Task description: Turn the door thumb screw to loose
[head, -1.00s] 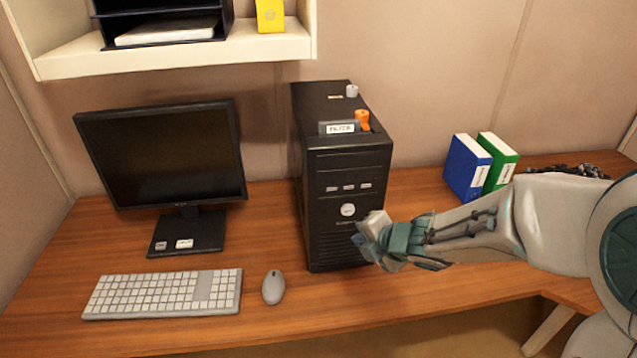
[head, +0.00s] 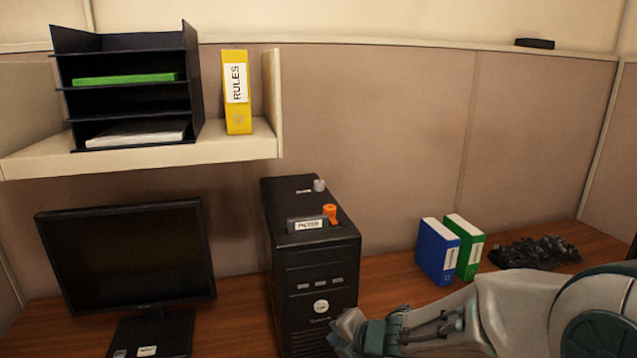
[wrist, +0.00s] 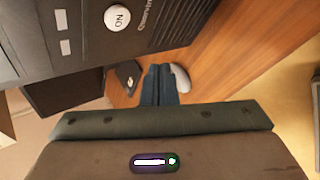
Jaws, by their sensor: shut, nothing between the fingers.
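The black computer tower (head: 315,270) stands upright on the desk. On its top, toward the back, is a small grey knob (head: 319,186) beside a small label too small to read; it looks like the thumb screw. Nearer the front of the top is an orange knob (head: 330,212) behind a label reading FILTER (head: 308,225). My gripper (head: 343,333) is in front of the tower's lower front, well below both knobs. In the wrist view its fingers (wrist: 160,85) are together and empty, and the tower's front with a round white button (wrist: 117,18) is at upper left.
A monitor (head: 128,255) stands left of the tower, under a shelf (head: 140,158) with a tray stack and a yellow binder (head: 236,95). Blue (head: 437,250) and green (head: 466,245) binders and a dark heap (head: 535,252) are at right. Space above the tower is clear.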

